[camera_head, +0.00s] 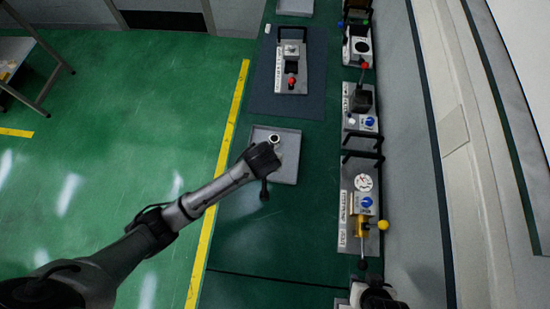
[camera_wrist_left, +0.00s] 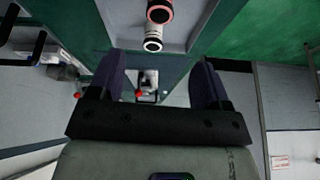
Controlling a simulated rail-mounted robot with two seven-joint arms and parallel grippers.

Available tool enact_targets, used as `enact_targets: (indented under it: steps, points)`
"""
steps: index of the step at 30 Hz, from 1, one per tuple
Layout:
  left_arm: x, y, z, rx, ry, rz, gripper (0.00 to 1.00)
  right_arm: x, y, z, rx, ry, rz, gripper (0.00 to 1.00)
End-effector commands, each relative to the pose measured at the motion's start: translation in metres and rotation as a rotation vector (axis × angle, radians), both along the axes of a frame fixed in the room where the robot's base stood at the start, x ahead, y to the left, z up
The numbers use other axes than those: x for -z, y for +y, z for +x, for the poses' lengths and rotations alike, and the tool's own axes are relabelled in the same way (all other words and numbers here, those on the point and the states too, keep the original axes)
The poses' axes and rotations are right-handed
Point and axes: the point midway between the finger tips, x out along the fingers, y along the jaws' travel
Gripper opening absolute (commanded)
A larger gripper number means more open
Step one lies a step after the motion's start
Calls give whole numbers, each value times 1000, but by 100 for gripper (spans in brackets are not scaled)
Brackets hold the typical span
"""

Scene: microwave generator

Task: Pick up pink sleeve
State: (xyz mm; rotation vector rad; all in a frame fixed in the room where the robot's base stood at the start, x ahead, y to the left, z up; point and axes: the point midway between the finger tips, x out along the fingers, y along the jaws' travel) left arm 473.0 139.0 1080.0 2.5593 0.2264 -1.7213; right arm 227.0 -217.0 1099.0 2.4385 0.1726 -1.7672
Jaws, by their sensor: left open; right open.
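The pink sleeve (camera_wrist_left: 159,12) shows at the top of the left wrist view, a short ring-shaped piece with a dark bore. It lies in a shallow grey tray (camera_head: 288,172), beside a white sleeve (camera_wrist_left: 152,44). In the head view a white ring-shaped piece (camera_head: 275,138) shows in the tray; I cannot make out the pink sleeve there. My left gripper (camera_head: 262,168) is over the tray's left part. In the left wrist view its fingers (camera_wrist_left: 158,65) are apart, with nothing between them and both sleeves beyond the tips. My right gripper (camera_head: 375,297) is at the bottom edge, open, partly cut off.
A dark mat (camera_head: 262,90) farther along the green bench bears a device with a red knob (camera_head: 291,83). Several devices line the wall side, including one with a gauge (camera_head: 363,183) and a yellow ball handle (camera_head: 383,225). The bench in front of the tray is clear.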

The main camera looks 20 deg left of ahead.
Motion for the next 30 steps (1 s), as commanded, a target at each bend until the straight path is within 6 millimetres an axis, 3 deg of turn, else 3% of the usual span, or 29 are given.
enact_targets:
  steps: [5,18,30]
  points:
    - [5,0,2,-87,-8,-34,71,2,0,-3,0,7,0,43]
    - [67,7,27,-98,-9,-38,71,4,0,-2,0,5,-1,43]
    - [90,9,36,-97,-9,-38,71,2,0,-1,0,4,-1,43]
